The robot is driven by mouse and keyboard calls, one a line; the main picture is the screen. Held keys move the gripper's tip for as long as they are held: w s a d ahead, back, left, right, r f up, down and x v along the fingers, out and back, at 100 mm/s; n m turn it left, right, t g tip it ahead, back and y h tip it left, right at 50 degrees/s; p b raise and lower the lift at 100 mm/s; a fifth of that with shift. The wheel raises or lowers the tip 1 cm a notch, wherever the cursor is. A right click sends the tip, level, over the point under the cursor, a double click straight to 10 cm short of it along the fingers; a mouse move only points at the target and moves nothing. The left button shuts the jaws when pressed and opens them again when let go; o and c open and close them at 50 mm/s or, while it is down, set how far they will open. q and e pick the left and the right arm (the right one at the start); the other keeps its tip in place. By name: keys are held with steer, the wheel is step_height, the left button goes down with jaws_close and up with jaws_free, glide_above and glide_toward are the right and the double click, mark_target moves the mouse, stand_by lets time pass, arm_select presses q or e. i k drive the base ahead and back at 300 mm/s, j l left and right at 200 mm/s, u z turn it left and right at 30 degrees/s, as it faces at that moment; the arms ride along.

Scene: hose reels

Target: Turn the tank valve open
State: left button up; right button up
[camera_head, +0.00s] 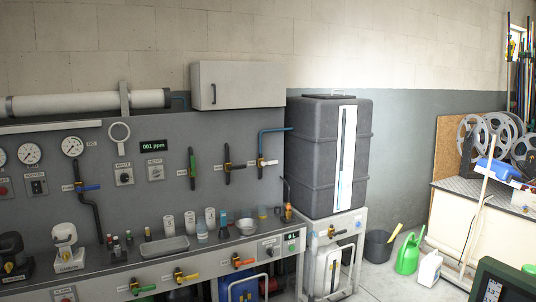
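A large dark grey tank (304,160) stands right of the workbench, with a white level strip (350,170) on its front. A small valve with an orange-brown body (331,232) sits on the frame under the tank. I cannot tell from the labels which one is the tank valve, nor whether either is open. Neither of my grippers shows in this view.
The workbench (120,277) carries bottles, cups, a tray (166,249) and a metal bowl (246,226), with several coloured valves along its front. A black bucket (377,248), green watering can (407,256) and white jug (429,268) stand on the floor. Reels (505,130) are at right.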

mark_target(272, 162)
steer(key=i+j, duration=0.1)
steer(key=i, duration=0.5)
steer(key=i+j, duration=0.1)
steer(key=i, duration=0.5)
steer(key=i+j, duration=0.1)
steer(key=i, duration=0.5)
